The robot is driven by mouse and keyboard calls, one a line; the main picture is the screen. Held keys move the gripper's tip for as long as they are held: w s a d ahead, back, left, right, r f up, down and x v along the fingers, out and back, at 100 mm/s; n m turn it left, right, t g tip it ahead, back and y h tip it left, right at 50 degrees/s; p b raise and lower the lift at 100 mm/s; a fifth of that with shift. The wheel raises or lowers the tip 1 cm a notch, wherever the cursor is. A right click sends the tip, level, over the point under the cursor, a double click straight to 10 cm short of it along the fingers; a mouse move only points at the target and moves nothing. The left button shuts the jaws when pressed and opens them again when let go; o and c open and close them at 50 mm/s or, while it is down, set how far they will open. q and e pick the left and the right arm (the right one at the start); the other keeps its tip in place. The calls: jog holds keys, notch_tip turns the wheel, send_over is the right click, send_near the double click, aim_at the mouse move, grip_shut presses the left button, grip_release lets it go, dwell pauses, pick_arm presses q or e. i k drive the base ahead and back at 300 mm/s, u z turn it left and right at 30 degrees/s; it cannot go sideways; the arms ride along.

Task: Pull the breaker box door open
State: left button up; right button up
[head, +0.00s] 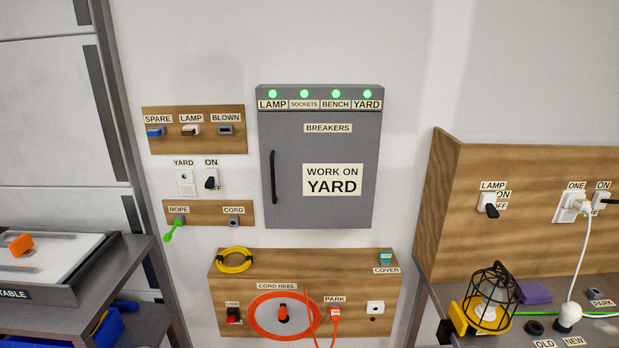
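The grey breaker box door (320,206) is on the wall at the middle of the head view. It looks shut and carries the signs "BREAKERS" and "WORK ON YARD". Its black upright handle (273,177) is on the door's left side. Above the door, a strip has several lit green lamps (304,94) over the labels LAMP, SOCKETS, BENCH and YARD. Neither of my grippers shows in the head view.
A wooden shelf box (228,287) with an orange cord reel juts out below the door. A wood-panelled bench (440,210) with a caged lamp (489,300) stands right. A grey table (60,318) stands left.

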aim_at(319, 169)
jog(key=k, duration=0.5)
jog(key=u, duration=0.7)
jog(key=i, duration=1.1)
jog(key=u, duration=0.35)
